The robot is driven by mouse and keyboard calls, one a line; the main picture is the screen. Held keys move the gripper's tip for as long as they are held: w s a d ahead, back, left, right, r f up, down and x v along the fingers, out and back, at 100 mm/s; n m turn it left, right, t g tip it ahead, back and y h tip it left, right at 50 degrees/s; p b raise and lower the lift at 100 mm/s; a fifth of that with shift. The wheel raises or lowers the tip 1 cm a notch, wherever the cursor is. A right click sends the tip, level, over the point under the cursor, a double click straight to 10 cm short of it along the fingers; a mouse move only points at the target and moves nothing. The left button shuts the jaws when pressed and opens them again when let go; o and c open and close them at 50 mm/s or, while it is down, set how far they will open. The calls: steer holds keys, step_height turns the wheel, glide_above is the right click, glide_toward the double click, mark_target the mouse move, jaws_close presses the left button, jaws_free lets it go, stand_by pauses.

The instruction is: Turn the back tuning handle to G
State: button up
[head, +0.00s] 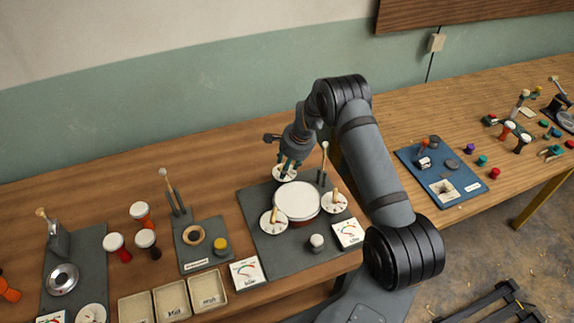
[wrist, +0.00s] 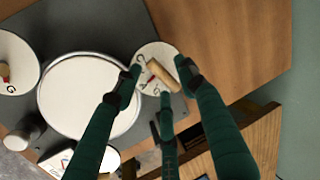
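The back dial is a pale disc (wrist: 150,52) with letters on its face, C and A among them. It sits behind the white-headed drum (head: 297,200) on the dark grey board. Its wooden tuning handle (wrist: 160,73) lies across the disc. My three-fingered gripper (head: 289,165) is over this dial, pointing down. In the wrist view my gripper (wrist: 160,77) has its green fingers spread around the handle, with gaps visible. Contact with the handle cannot be made out. Part of the dial is hidden by the fingers.
Two more lettered dials with wooden handles, one left (head: 272,222) and one right (head: 335,204), flank the drum. A mallet (head: 324,160) stands upright close to the right of my gripper. Gauge cards (head: 347,233) lie at the front. Open wood lies behind the board.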

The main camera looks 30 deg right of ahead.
steer(key=shift+c, duration=1.2)
jaws_close()
steer(key=shift+f, duration=0.1)
steer(key=shift+f+b, duration=0.15)
steer(key=shift+b, duration=0.45)
steer(key=shift+f+n+b, duration=0.1)
steer(key=shift+n+b, duration=0.3)
steer(key=shift+b, duration=0.05)
steer(key=n+b, duration=0.2)
steer(key=b, duration=0.1)
steer(key=shift+d+f+y, duration=0.1)
steer(key=shift+d+y, duration=0.1)
steer(key=shift+y, duration=0.2)
steer(key=shift+n+g+y+b, duration=0.3)
steer(key=shift+n+g+b, duration=0.1)
steer(key=shift+n+b, duration=0.75)
steer(key=shift+d+r+n+g+y+b, duration=0.1)
steer(key=shift+r+n+g+y+b, duration=0.1)
steer(key=shift+n, duration=0.5)
steer(key=shift+d+r+n+g+y+b, duration=0.1)
steer(key=shift+n+g+b, duration=0.1)
steer(key=shift+n, duration=0.45)
